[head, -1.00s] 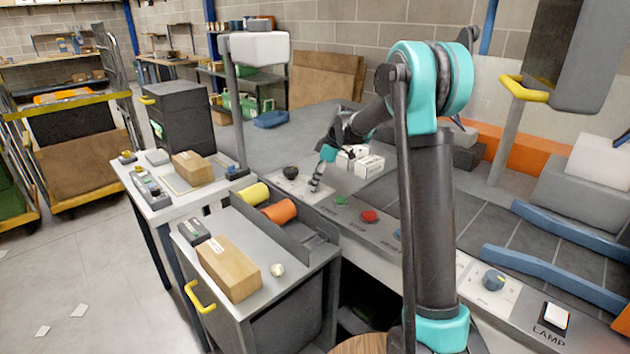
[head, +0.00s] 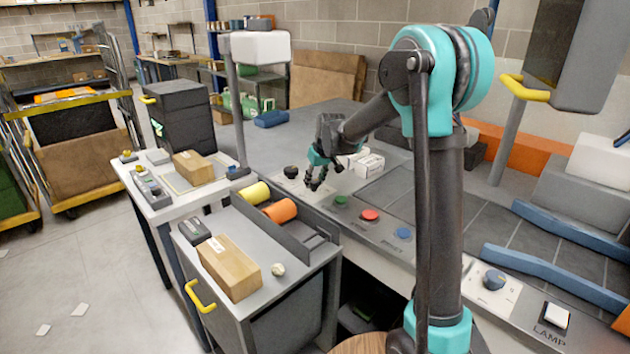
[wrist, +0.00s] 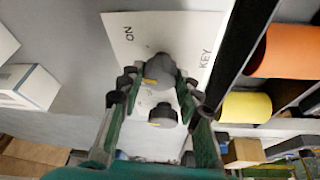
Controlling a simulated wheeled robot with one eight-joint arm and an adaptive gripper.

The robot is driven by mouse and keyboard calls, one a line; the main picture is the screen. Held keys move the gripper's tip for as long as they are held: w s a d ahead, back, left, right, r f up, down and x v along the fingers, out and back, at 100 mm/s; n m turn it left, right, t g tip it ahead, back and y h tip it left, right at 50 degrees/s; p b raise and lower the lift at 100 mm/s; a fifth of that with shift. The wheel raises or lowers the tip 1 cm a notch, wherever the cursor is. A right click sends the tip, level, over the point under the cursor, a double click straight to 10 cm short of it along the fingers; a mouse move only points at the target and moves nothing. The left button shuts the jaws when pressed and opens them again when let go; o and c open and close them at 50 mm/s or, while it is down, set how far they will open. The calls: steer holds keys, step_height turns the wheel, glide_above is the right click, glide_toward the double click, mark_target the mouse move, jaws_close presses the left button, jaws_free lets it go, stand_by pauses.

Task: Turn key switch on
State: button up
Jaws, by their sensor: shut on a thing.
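The key switch panel is a white plate marked ON and KEY in the wrist view (wrist: 135,40). A dark grey round knob with a yellow mark (wrist: 160,68) stands on it between my fingertips. A second, smaller dark part with a yellow mark (wrist: 163,115) lies between the fingers, lower in the picture; I cannot tell whether it joins the knob. My gripper (head: 315,184) is down at the panel in the head view, its fingers closed in on the sides of the key switch. In the head view the fingers hide part of the plate.
A black knob (head: 291,172) stands just left of my gripper. Green (head: 340,200), red (head: 370,215) and blue (head: 403,234) buttons line the console to the right. White boxes (head: 369,164) are behind. Yellow (head: 256,193) and orange (head: 280,210) rolls lie in a tray in front.

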steer(key=m+h, duration=0.2)
steer(key=m, duration=0.4)
steer(key=shift+a, duration=0.15)
stand_by(0.4)
steer(key=o, duration=1.1)
steer(key=shift+o, duration=0.2)
steer(key=shift+s, duration=0.1)
steer(key=v, duration=1.2)
steer(key=shift+s+a, duration=0.2)
steer(key=shift+f, duration=0.1)
